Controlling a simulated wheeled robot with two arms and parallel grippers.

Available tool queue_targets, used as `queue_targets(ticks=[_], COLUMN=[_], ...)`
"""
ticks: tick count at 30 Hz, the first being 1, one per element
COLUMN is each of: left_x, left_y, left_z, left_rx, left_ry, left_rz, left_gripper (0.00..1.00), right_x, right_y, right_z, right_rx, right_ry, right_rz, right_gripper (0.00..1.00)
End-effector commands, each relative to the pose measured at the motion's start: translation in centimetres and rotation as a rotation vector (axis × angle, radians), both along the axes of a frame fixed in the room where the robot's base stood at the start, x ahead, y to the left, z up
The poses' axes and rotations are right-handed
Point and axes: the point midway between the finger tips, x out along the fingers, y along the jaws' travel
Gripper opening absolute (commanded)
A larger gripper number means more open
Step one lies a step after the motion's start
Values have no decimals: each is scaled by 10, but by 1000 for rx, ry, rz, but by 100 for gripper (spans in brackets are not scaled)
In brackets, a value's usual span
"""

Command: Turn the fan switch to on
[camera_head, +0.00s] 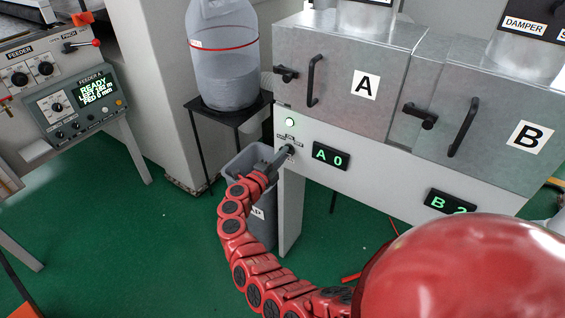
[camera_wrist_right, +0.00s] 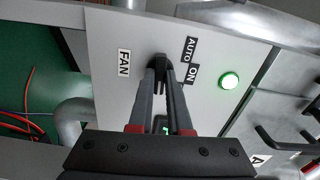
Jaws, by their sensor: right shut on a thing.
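The fan switch is a small dark knob (camera_wrist_right: 157,60) on a pale panel (camera_wrist_right: 112,85), between the FAN label (camera_wrist_right: 124,63) and the AUTO and ON labels (camera_wrist_right: 192,62). My right gripper (camera_wrist_right: 161,68) is shut on the knob, its two fingertips close together around it and hiding part of it. The knob's exact pointing direction is hard to tell. A round green lamp (camera_wrist_right: 229,80) beside the ON label is lit; it also shows in the head view (camera_head: 289,122). In the head view my right gripper (camera_head: 284,153) reaches the panel at its left end. My left gripper is out of view.
Metal doors A (camera_head: 345,85) and B (camera_head: 500,125) with black handles stand above the panel. Green displays (camera_head: 330,157) sit right of the switch. Green floor lies open in front.

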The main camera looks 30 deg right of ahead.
Motion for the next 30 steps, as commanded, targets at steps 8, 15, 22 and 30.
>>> queue_targets(ticks=[8,15,22,30], left_x=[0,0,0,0], left_y=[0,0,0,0], left_z=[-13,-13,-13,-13], left_rx=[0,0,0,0], left_ry=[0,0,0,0], left_rz=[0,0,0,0], left_gripper=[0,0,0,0], right_x=[0,0,0,0], right_y=[0,1,1,1], right_z=[-2,-1,-1,-1], right_rx=[31,35,35,33], right_ry=[-67,-76,-76,-75], right_rz=[1,2,2,1], right_gripper=[0,0,20,46])
